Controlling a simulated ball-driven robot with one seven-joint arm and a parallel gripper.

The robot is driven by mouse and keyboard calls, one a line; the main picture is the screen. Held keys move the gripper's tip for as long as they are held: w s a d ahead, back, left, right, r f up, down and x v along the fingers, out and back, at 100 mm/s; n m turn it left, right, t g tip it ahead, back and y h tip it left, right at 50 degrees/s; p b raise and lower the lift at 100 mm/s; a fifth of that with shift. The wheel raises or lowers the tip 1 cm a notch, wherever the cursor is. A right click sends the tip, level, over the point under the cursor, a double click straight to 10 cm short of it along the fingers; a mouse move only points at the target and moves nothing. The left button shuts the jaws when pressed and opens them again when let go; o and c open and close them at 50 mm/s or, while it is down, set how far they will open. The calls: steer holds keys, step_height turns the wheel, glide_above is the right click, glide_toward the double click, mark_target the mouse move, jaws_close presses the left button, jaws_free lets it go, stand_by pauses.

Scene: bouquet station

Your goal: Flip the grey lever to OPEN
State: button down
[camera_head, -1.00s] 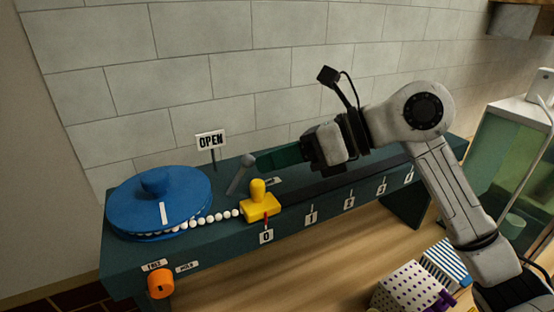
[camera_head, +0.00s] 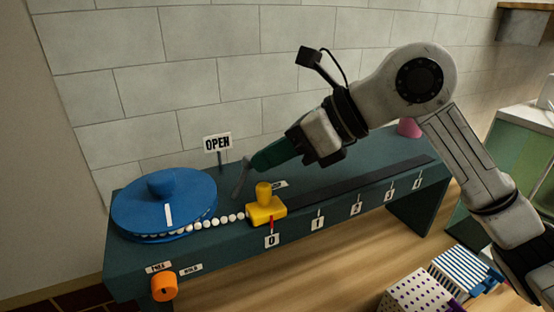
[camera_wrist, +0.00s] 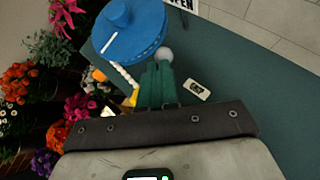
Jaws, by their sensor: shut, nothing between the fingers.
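The grey lever (camera_head: 241,181) stands on the dark green bench behind the yellow slider, with its stem leaning right, away from the OPEN sign (camera_head: 217,143). Its round knob (camera_wrist: 164,53) shows just beyond my fingertips in the wrist view. My gripper (camera_head: 255,165) is shut and empty, with its green fingers pointing left and down at the lever's top on the right side. The fingers partly hide the knob in the head view; I cannot tell whether they touch it. A small label plate (camera_wrist: 196,88) lies on the bench right of the fingers in the wrist view.
A blue round dial (camera_head: 165,200) sits left of the lever, joined by white beads to the yellow slider (camera_head: 266,207). An orange knob (camera_head: 164,287) is on the bench front. Patterned boxes (camera_head: 420,292) stand lower right. Flowers (camera_wrist: 75,105) fill the wrist view's left.

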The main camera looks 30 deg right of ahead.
steer(key=shift+a+r+n+h+b, duration=0.2)
steer(key=shift+a+r+h+b, duration=0.1)
steer(key=shift+a+h, duration=0.3)
steer(key=shift+a+r+n+h+b, duration=0.2)
steer(key=shift+a+h+b, duration=0.1)
steer(key=shift+a+h, duration=0.25)
steer(key=shift+a+r+h+b, duration=0.1)
steer(key=shift+a+h+b, duration=0.15)
steer(key=shift+a+b, duration=0.15)
steer(key=shift+d+r, duration=0.1)
steer(key=shift+r, duration=0.05)
steer(key=shift+r+p, duration=0.3)
steer(key=shift+r, duration=0.45)
